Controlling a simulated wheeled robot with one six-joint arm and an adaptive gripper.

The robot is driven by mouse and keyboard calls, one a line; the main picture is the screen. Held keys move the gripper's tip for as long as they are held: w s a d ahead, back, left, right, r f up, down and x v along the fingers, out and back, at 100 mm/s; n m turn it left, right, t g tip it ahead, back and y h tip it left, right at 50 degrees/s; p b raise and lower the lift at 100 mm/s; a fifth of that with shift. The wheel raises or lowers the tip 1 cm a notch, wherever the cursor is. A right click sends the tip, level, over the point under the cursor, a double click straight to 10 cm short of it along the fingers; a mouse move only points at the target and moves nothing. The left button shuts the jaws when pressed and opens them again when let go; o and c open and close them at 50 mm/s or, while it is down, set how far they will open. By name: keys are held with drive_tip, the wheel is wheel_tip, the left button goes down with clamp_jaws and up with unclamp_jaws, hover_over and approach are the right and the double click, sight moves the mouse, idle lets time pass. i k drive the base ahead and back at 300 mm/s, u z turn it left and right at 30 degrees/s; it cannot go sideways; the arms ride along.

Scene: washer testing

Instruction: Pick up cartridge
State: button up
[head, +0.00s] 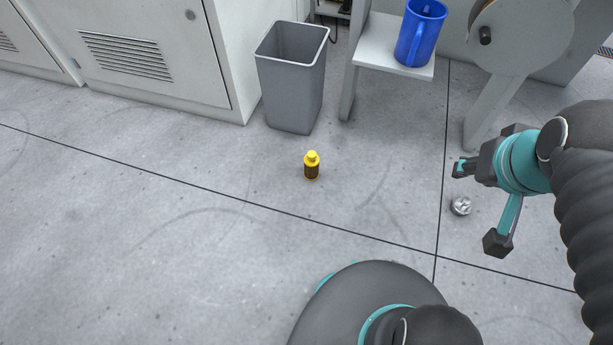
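Two small objects on the floor could be the cartridge; I cannot tell which. One is a small upright bottle-shaped object (312,168) with a yellow cap and a dark brown body, in the middle of the head view. The other is a small silvery round piece (461,206) at the right. My gripper (478,208) is at the right with its two fingers spread wide and nothing seen between them. In the picture the silvery piece shows just left of the gap between the fingers; how high the gripper is above it is unclear.
A grey open bin (290,95) stands behind the bottle-shaped object. A white cabinet (150,60) is at the back left. A blue mug (420,40) sits on a low white shelf (385,48). A grey machine with a round disc (520,35) stands at the back right. The left floor is clear.

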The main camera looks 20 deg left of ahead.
sight(312, 160)
drive_tip(key=u, duration=0.75)
drive_tip(key=i, duration=0.35)
drive_tip(key=u, duration=0.25)
drive_tip(key=k, duration=0.5)
drive_tip(key=z, duration=0.65)
drive_tip(key=i, duration=0.6)
drive_tip(key=u, duration=0.85)
